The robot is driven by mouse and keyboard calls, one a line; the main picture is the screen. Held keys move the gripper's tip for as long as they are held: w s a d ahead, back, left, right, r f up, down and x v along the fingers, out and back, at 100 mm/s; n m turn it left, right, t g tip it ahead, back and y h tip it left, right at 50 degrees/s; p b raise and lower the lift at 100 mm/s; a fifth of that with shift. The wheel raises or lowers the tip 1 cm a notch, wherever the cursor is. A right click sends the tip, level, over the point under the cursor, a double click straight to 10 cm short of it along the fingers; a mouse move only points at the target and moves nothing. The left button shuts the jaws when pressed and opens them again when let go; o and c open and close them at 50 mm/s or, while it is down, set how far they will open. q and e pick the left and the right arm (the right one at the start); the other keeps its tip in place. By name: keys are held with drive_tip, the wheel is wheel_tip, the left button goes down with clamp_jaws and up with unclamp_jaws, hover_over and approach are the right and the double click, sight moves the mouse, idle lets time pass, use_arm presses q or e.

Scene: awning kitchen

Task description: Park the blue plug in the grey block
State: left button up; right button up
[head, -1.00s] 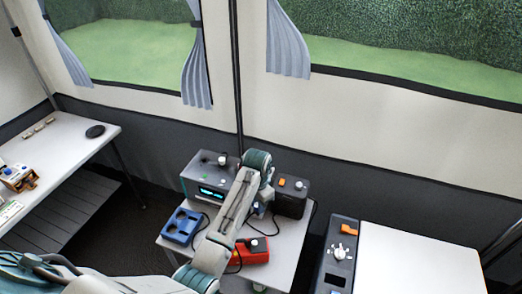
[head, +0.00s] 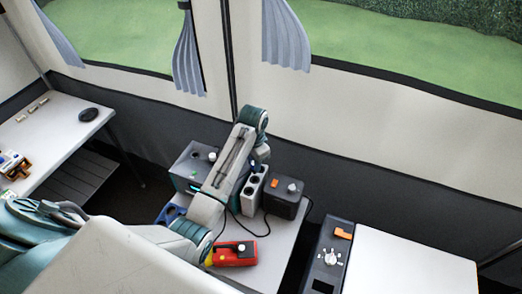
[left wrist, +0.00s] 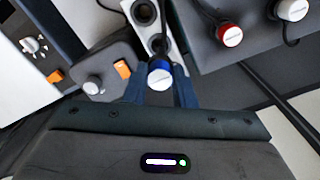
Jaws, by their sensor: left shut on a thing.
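My left gripper (left wrist: 160,92) is shut on the blue plug (left wrist: 160,75), whose pale round end faces the left wrist camera. In the head view my left gripper (head: 259,168) is at the far end of the grey block (head: 248,203), and my arm mostly hides the plug. The block is pale, narrow and has dark round sockets; it also shows in the left wrist view (left wrist: 157,27), where the plug overlaps its near end. A socket farther along the block looks empty. I cannot tell whether the plug is above the block or partly in a socket. My right gripper is out of view.
A dark box (head: 284,204) with an orange button stands right of the block. A grey device (head: 188,163) is on the left, with a red plug (left wrist: 230,35) and a white plug (left wrist: 291,9). A red box (head: 234,254) lies in front. Black cables cross the table.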

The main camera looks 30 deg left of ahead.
use_arm(q)
drive_tip(key=shift+w+f, duration=0.15)
drive_tip(key=shift+w, duration=0.1)
drive_tip(key=shift+f, duration=0.15)
drive_tip(key=shift+s+f, duration=0.45)
drive_tip(key=shift+s, duration=0.1)
drive_tip(key=shift+f, duration=0.3)
drive_tip(key=shift+w+f, duration=0.15)
drive_tip(key=shift+f, duration=0.15)
drive_tip(key=shift+w+f, duration=0.15)
drive_tip(key=shift+f, duration=0.1)
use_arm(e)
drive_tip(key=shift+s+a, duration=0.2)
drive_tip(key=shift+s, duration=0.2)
